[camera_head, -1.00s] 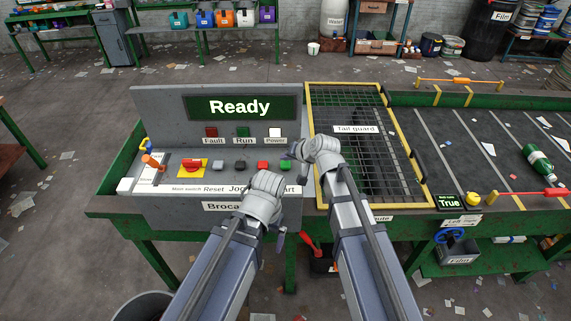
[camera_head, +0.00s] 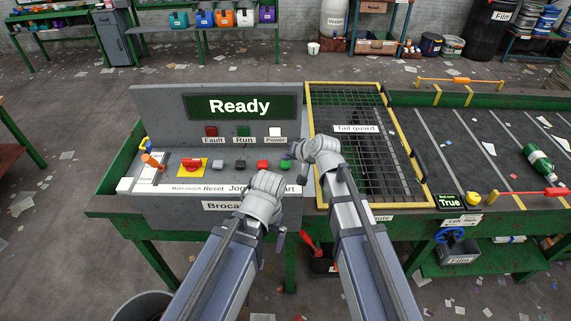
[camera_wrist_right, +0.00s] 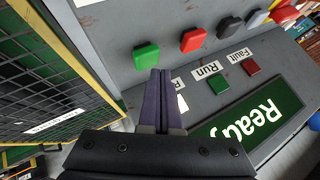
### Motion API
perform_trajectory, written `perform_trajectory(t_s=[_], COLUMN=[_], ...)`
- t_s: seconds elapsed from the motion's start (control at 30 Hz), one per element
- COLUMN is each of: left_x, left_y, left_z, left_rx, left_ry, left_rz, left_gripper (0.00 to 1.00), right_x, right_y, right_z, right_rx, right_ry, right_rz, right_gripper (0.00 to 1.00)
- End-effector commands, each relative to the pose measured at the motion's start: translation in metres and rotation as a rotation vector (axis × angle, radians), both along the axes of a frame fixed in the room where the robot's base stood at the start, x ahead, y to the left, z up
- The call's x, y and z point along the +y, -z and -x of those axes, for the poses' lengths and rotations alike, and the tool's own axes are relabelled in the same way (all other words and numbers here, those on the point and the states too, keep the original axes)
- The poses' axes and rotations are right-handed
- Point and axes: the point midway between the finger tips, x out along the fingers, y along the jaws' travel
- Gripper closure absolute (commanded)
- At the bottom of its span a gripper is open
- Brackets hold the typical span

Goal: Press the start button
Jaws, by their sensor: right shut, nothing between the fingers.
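The control panel (camera_head: 142,211) has a row of buttons, and its screen (camera_head: 240,107) reads "Ready". The green button (camera_head: 285,165) is at the row's right end, above a partly covered label ending in "art". It also shows in the right wrist view (camera_wrist_right: 146,56), standing out from the panel. My right gripper (camera_head: 295,150) is shut and empty, just beside the green button. In the right wrist view its closed fingertips (camera_wrist_right: 161,72) appear close to the button; I cannot tell whether they touch. My left gripper (camera_head: 280,240) hangs at the panel's front edge, its fingers mostly hidden.
A red button (camera_head: 262,165), a black one (camera_head: 240,165) and a red main switch (camera_head: 191,164) sit left of the green button. A yellow-framed mesh guard (camera_head: 427,190) stands to the right. Beyond it, a green bottle (camera_head: 540,165) lies on the belt (camera_head: 465,150).

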Motion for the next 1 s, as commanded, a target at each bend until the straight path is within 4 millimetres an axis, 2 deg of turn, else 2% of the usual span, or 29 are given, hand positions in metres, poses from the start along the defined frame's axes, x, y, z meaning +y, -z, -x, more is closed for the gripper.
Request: perform_trajectory(t_s=[0.1,1.0], left_x=[0.0000,0.0001], left_y=[0.0060,0.0112], left_z=[0.0000,0.0000], left_rx=[0.000,0.000], left_ry=[0.000,0.000], left_rz=[0.000,0.000], left_gripper=[0.00,0.00], right_x=[0.0000,0.0000], right_y=[0.0061,0.0111], right_z=[0.0000,-0.0001], right_rx=[0.000,0.000], right_ry=[0.000,0.000], right_rz=[0.000,0.000], right_gripper=[1.00,1.00])
